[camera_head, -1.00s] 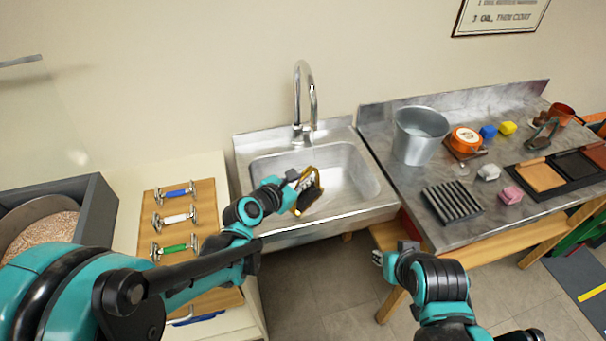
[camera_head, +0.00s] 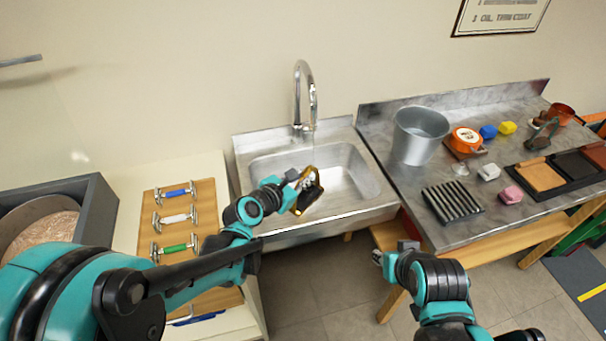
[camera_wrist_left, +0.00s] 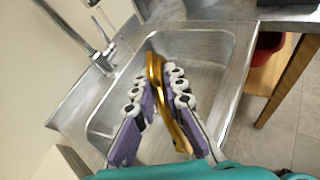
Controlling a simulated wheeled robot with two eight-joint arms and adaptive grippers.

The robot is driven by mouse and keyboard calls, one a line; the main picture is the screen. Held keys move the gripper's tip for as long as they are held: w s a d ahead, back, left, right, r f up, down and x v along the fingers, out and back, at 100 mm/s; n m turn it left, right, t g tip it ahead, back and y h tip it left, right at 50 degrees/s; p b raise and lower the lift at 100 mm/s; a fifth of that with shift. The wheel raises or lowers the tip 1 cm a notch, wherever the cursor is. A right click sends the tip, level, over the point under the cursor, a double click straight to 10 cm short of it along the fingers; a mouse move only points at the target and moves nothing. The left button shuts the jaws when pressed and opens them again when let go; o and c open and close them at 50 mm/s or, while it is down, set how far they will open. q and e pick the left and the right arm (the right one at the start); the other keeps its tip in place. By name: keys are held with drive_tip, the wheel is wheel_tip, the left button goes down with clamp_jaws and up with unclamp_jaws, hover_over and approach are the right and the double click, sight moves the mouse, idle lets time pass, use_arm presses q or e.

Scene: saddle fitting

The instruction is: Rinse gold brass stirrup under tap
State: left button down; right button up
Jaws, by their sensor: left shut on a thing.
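The gold brass stirrup (camera_head: 311,190) is held over the sink basin near its front edge; it also shows in the left wrist view (camera_wrist_left: 156,72). My left gripper (camera_head: 296,184) is shut on it, and its purple-padded fingers (camera_wrist_left: 160,100) sit on both sides of the gold frame. The steel tap (camera_head: 304,95) arches at the back of the sink (camera_head: 350,165), behind the stirrup and apart from it. A thin water stream seems to fall from the spout, but it is faint. My right gripper (camera_head: 384,258) is low in front of the bench; its fingers are too unclear to judge.
Right of the sink, a metal bench (camera_head: 445,232) bears a bucket (camera_head: 418,135), a black ribbed rack (camera_head: 453,202), an orange tin (camera_head: 465,140) and several small blocks. On the left, a wooden board (camera_head: 205,200) holds several coloured-handled tools beside a grey box (camera_head: 98,215).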

use_arm(q)
drive_tip(key=s+r+p, duration=0.4)
drive_tip(key=s, duration=0.1)
idle(0.5)
